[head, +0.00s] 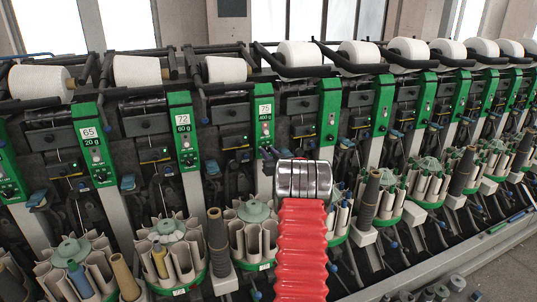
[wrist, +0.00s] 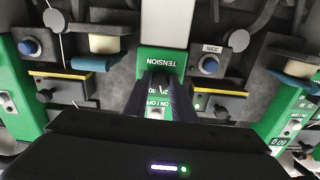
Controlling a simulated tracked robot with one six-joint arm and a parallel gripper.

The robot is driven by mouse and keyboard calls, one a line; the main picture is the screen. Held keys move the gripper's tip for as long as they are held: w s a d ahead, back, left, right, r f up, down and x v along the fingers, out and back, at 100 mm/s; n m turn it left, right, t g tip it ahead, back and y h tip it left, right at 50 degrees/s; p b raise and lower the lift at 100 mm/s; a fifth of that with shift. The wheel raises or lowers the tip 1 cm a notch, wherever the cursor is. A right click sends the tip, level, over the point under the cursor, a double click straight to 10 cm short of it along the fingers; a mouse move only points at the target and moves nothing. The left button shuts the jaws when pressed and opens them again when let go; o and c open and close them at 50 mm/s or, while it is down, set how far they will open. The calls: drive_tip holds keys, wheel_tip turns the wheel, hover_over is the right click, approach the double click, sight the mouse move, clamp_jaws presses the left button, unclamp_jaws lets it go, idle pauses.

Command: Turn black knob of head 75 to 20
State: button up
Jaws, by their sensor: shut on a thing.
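The green panel of head 75 (head: 264,108) stands near the middle of the head view, with a "75" and "400 g" label at its top. In the wrist view the same kind of green panel (wrist: 150,58) shows upside down with the word TENSION and small scale numbers. My gripper (wrist: 163,82), with two dark fingers, is shut at this panel just below TENSION. The black knob is hidden between the fingers, and I cannot see its pointer.
Blue buttons (wrist: 208,64) and (wrist: 29,47) sit on either side of the fingers in the wrist view. Neighbouring panels for head 72 (head: 183,130) and head 65 (head: 92,150) stand to the left. Bobbin carousels (head: 171,250) line the front below.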

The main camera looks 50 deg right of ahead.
drive_tip(key=shift+a+n, duration=0.1)
drive_tip(key=shift+n, duration=0.8)
drive_tip(key=shift+w, duration=0.1)
drive_tip(key=o, duration=1.1)
drive_tip(key=shift+c, duration=0.2)
drive_tip(key=v, duration=1.4)
drive_tip(key=shift+f, duration=0.1)
